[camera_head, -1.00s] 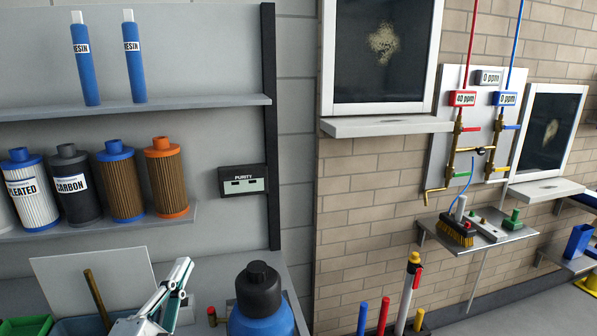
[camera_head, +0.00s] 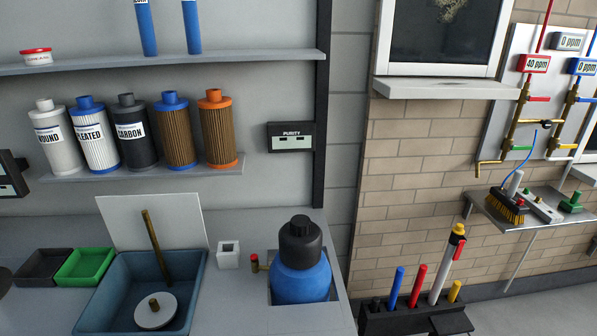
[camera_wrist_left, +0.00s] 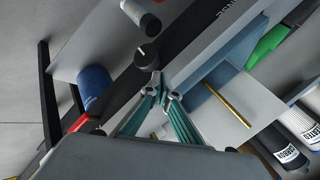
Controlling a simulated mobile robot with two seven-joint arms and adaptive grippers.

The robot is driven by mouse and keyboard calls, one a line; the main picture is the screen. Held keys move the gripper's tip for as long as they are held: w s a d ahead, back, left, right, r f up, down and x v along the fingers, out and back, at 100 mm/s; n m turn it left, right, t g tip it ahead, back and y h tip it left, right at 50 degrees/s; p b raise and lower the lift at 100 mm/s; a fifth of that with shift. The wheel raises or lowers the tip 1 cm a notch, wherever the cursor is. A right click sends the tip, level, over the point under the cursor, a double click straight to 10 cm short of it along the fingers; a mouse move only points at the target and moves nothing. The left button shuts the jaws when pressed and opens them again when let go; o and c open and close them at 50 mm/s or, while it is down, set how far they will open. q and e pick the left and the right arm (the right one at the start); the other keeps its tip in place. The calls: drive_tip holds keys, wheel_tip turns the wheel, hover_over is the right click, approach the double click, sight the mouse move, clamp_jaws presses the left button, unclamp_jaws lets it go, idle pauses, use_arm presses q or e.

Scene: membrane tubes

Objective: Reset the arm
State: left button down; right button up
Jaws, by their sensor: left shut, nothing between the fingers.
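My left gripper (camera_wrist_left: 157,82) shows in the left wrist view with its green-and-grey fingers together at the tips and nothing between them. A black knob with a white mark (camera_wrist_left: 147,57) appears just beyond the fingertips; I cannot tell whether they touch. In the head view neither gripper is in sight. My right gripper is in no view.
The head view shows a blue sink (camera_head: 94,310), a black-capped blue bottle (camera_head: 300,278), a green tray (camera_head: 85,266) and a small white holder (camera_head: 228,255) on the counter. Several filter cartridges stand on the shelf (camera_head: 140,174). A tool rack (camera_head: 415,320) is at right.

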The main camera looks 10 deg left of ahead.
use_arm(q)
drive_tip(key=w+d+f+n+t+h, duration=0.1)
drive_tip(key=d+f+n+t+h, duration=0.1)
drive_tip(key=d+f+h, duration=0.5)
drive_tip(key=d+f+t, duration=0.1)
drive_tip(key=d+f, duration=0.4)
drive_tip(key=d, duration=0.3)
drive_tip(key=shift+w+d+f+n+t, duration=0.2)
drive_tip(key=shift+f+n+t, duration=0.1)
drive_tip(key=shift+f+n, duration=0.1)
